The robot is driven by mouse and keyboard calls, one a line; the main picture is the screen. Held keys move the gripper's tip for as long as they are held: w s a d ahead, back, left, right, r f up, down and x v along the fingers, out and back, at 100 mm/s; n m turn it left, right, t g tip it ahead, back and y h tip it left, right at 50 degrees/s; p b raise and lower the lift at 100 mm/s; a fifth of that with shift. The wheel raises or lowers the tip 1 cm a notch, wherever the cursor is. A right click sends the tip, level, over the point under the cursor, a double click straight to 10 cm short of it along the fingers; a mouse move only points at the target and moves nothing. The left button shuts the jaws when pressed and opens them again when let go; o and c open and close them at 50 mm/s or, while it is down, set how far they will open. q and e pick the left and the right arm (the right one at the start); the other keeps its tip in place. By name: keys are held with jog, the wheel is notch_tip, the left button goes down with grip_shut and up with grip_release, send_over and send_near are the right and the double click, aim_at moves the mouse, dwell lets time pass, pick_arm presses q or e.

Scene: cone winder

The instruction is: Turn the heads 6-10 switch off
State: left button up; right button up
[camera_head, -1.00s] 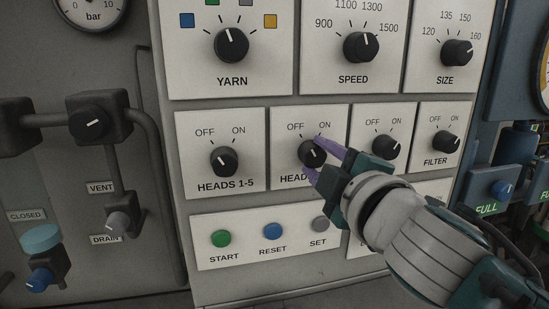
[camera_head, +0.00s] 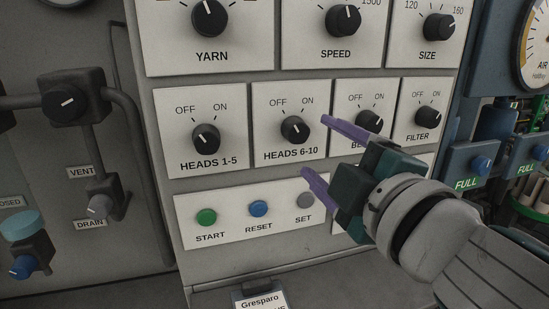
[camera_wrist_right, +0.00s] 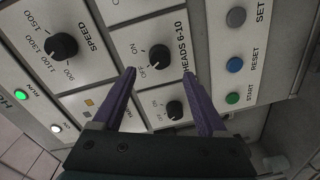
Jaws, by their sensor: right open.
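The heads 6-10 switch (camera_head: 295,130) is a round black knob on a white plate, under OFF and ON marks. Its white pointer line leans up and left, toward OFF. In the right wrist view the knob (camera_wrist_right: 160,57) shows between and beyond the fingertips, its line toward OFF. My right gripper (camera_head: 315,146) is open, with purple fingers apart and nothing between them. It stands off the panel, just right of the knob, without touching it. My left gripper is not in view.
The heads 1-5 knob (camera_head: 206,138) is at left. The belt knob (camera_head: 370,124), partly behind my gripper, and the filter knob (camera_head: 428,118) are at right. Below are the START (camera_head: 206,217), RESET (camera_head: 258,209) and SET (camera_head: 305,201) buttons.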

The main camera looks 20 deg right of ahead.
jog(key=shift+s+d, duration=0.1)
jog(key=shift+s, duration=1.4)
jog(key=s+d+f+m+g+h, duration=0.3)
jog(key=s+d+f+m+g, duration=0.2)
jog(key=s+f+m+g, duration=0.45)
jog(key=s+a+f+m+g+y+p, duration=0.25)
jog(key=s+g, duration=0.25)
jog(key=s, duration=0.9)
notch_tip(320, 180, up, 30)
jog(key=p, duration=2.9)
jog(key=shift+w+m, duration=0.3)
jog(key=shift+w, duration=0.1)
jog(key=shift+d+f+t, duration=0.1)
jog(key=shift+f+t, duration=0.05)
jog(key=shift+t, duration=0.1)
